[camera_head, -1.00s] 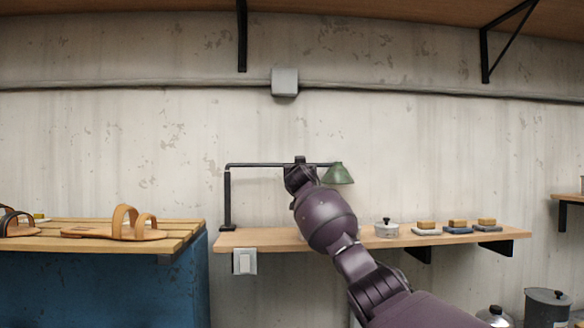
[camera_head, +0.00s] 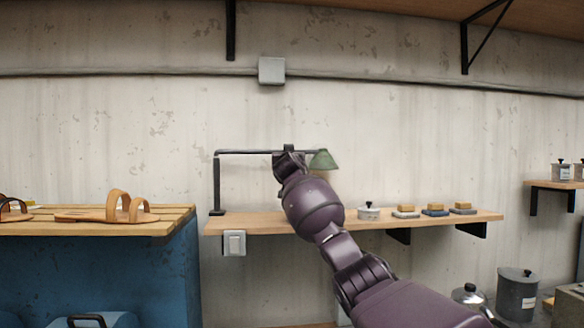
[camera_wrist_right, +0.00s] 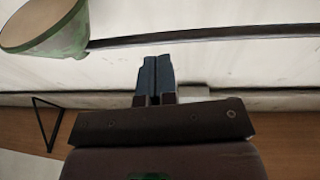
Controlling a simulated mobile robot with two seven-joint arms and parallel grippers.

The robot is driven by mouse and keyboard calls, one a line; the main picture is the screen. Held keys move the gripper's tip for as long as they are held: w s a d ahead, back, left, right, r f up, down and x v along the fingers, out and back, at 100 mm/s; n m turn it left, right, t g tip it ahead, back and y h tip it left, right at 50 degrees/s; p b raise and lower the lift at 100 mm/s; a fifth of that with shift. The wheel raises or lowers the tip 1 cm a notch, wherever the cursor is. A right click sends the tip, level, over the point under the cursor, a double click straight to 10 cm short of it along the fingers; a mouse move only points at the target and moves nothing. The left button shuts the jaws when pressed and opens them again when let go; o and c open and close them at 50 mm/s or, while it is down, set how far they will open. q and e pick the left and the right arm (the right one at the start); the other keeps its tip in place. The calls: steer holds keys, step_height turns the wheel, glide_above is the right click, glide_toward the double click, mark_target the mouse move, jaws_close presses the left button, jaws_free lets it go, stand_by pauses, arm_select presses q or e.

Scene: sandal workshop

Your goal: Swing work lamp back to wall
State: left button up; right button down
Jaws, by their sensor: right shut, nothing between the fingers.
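The work lamp has a green cone shade (camera_head: 324,160), a thin dark arm (camera_head: 245,152) and a dark upright post (camera_head: 217,188) on the left end of the wall shelf. Its arm runs roughly level along the concrete wall, with the shade at the right end. My right gripper (camera_head: 289,152) is at the lamp arm, left of the shade, and hides part of the arm. In the wrist view its fingers (camera_wrist_right: 156,66) are shut and empty; the lamp arm (camera_wrist_right: 215,36) passes just beyond their tips, and the shade (camera_wrist_right: 45,30) is at upper left. I cannot tell whether they touch.
The wall shelf (camera_head: 265,222) carries a lidded pot (camera_head: 368,211) and several brushes (camera_head: 435,209). A slatted bench (camera_head: 90,226) with sandals (camera_head: 115,212) stands left. A grey box (camera_head: 271,71) is on the wall above. Dark canisters (camera_head: 517,295) stand lower right.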

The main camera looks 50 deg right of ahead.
steer(key=b+v, duration=0.2)
steer(key=v, duration=0.8)
steer(key=shift+s+d+f+b, duration=0.25)
steer(key=shift+s+d+b, duration=0.1)
